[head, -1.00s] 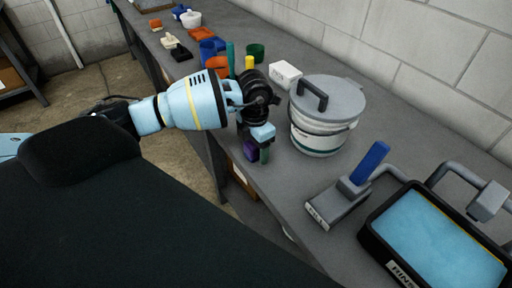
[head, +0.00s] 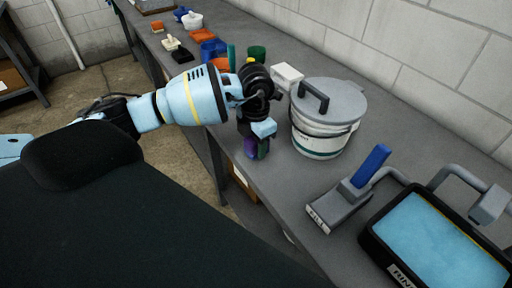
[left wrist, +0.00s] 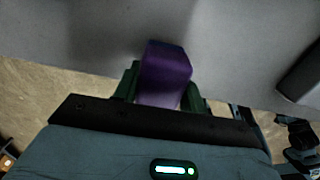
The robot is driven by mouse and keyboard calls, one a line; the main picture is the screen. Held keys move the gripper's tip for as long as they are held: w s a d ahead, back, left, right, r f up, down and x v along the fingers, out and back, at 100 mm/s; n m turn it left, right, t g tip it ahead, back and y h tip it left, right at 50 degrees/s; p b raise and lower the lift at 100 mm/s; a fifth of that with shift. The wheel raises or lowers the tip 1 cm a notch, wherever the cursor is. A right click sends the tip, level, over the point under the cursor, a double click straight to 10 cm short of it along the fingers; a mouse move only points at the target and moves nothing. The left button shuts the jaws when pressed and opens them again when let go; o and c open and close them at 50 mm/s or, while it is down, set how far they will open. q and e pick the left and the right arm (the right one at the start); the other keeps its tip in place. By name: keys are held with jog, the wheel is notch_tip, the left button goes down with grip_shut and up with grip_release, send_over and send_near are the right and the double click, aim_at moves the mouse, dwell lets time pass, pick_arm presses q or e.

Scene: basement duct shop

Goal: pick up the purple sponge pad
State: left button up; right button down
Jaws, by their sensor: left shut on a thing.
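The purple sponge pad (head: 250,146) is a small dark purple block near the front edge of the bench in the head view. It also shows in the left wrist view (left wrist: 165,72), between the two green fingers. My left gripper (head: 260,147) is shut on the sponge pad, and its fingers touch the pad's sides in the left wrist view (left wrist: 160,90). I cannot tell whether the pad touches the bench. My right gripper is not in view.
A lidded white bucket (head: 322,130) stands just right of my left gripper. A blue-handled grey tool (head: 345,197) and a black tray of blue water (head: 440,240) lie nearer. Several cups and blocks stand behind, with a white box (head: 287,76). A block wall bounds the bench.

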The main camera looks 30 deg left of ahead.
pick_arm(q)
jog(key=shift+r, duration=0.8)
jog(key=s+d+r, duration=0.1)
jog(key=s+d, duration=0.8)
jog(key=s, duration=0.3)
jog(key=shift+s+d, duration=0.35)
jog(key=shift+d, duration=0.05)
jog(key=shift+r, duration=0.1)
